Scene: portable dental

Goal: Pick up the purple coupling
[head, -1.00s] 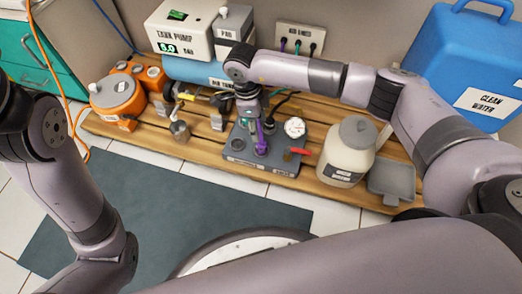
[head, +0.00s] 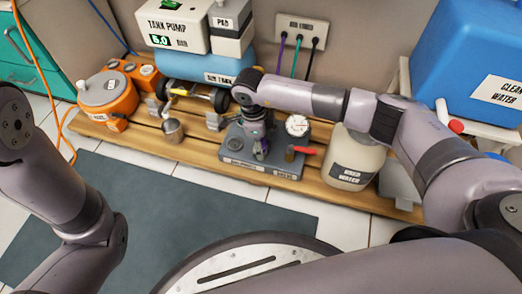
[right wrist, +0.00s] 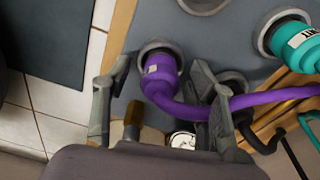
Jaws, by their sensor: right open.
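The purple coupling (right wrist: 162,72) sits in a round socket on the grey block, with its purple hose bending off to the right in the right wrist view. In the head view only a bit of the purple coupling (head: 262,150) shows below my right gripper (head: 257,143). In the right wrist view my right gripper (right wrist: 162,100) is open, with one finger left of the coupling and the other to its right by the hose. Both fingers look apart from the coupling's body; exact depth is unclear. My left arm shows at the left, but its gripper is out of view.
The grey block (head: 240,162) carries a gauge (head: 297,125) and a red-handled brass valve (head: 290,153).

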